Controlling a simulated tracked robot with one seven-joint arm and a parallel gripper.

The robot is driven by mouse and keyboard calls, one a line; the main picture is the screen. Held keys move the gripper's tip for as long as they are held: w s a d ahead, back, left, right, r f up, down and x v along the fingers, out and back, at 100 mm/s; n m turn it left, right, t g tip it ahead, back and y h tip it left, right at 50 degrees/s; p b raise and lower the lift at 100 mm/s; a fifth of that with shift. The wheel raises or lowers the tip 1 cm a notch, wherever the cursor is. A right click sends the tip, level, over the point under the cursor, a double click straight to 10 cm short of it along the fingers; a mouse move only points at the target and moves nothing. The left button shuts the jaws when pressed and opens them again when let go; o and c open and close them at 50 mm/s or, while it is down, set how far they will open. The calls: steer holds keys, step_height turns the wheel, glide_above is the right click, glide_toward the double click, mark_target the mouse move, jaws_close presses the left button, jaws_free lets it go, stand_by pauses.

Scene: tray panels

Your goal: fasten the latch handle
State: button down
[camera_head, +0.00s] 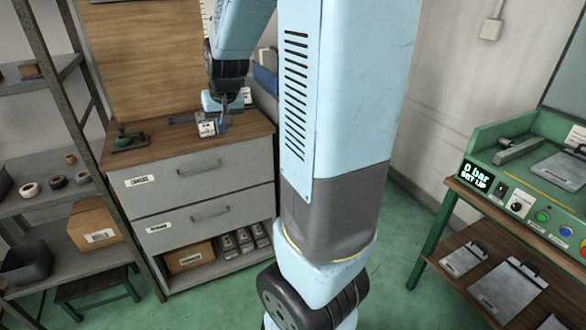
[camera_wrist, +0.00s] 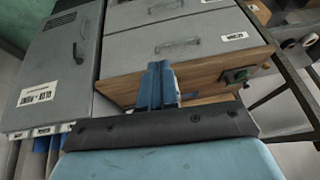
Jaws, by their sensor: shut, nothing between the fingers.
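A grey cabinet (camera_wrist: 35,80) with a vent and a white label is at the left of the wrist view. A small dark lever-like part (camera_wrist: 78,55) is on its front; I cannot tell for sure whether it is the latch handle. The gripper is apart from it. In the head view my arm hides the area right of the bench.
The drawer unit (camera_head: 200,180) stands under the bench top, with a green clamp-like device (camera_head: 128,140) at its left end. A shelf rack (camera_head: 45,170) is at the left. A green control console (camera_head: 530,180) is at the right.

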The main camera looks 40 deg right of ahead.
steer(key=w+d+f+g+h, duration=0.1)
steer(key=w+d+f+h, duration=0.2)
steer(key=d+f, duration=1)
steer(key=w+d+f+m+g+h, duration=0.1)
steer(key=w+d+f+h, duration=0.2)
steer(key=w+d+f, duration=0.5)
steer(key=shift+d+f+h, duration=0.4)
steer(key=shift+d+f, duration=2.55)
steer(key=shift+f, duration=1.5)
steer(key=w+d+f, duration=0.1)
steer(key=d+f, duration=0.6)
steer(key=d, duration=0.2)
steer(key=shift+w+d, duration=0.15)
steer(key=shift+d, duration=0.15)
